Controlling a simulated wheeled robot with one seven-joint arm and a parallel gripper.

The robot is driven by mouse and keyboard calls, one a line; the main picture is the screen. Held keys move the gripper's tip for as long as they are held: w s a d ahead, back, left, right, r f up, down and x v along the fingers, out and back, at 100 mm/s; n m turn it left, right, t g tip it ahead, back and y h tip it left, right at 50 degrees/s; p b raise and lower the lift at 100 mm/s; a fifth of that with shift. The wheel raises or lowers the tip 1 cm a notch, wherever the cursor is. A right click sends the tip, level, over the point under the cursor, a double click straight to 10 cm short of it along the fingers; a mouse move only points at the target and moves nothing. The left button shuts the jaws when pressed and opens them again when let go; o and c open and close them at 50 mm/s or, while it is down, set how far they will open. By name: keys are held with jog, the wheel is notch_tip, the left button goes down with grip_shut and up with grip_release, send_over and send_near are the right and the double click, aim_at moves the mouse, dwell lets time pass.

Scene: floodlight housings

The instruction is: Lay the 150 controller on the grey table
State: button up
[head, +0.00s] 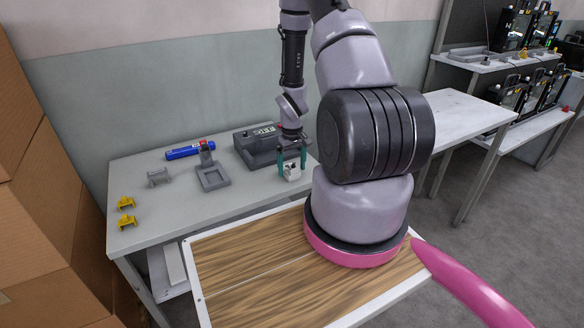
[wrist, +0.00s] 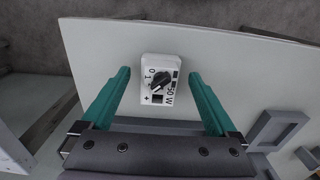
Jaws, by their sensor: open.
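A small white controller (head: 291,172) with a black knob rests on the light grey table (head: 180,218), near its front edge. In the wrist view the controller (wrist: 158,80) lies face up; its print reads partly "50 W", and I cannot make out whether a 1 stands before it. My gripper (head: 291,165) points down over it, open. In the wrist view its two teal fingers (wrist: 158,98) stand on either side of the controller, with a visible gap on both sides. The fingers partly hide the controller in the head view.
On the table stand a dark grey device (head: 256,147), a grey stand (head: 212,175), a blue cylinder (head: 183,153), a small grey bracket (head: 158,177) and two yellow clips (head: 126,203). Cardboard boxes (head: 40,220) rise at the left.

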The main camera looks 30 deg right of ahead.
notch_tip(320, 180, up, 26)
jog(key=a+f+m+t, duration=0.1)
jog(key=a+t, duration=0.1)
jog(key=a, duration=0.1)
jog(key=s+a+r+m+t, duration=0.1)
jog(key=s+a+r, duration=0.2)
jog(key=s+r, duration=0.3)
jog(key=s+a+r+m+t+y, duration=0.1)
jog(key=s+a+r, duration=0.3)
jog(key=r, duration=0.6)
jog(key=s+a+r+m+t+y, duration=0.1)
jog(key=s+a+r+t, duration=0.2)
jog(key=s+r, duration=0.5)
jog(key=shift+s+a+r+m, duration=0.15)
jog(key=shift+a+r+m, duration=0.15)
jog(key=shift+r, duration=0.1)
jog(key=shift+d, duration=0.1)
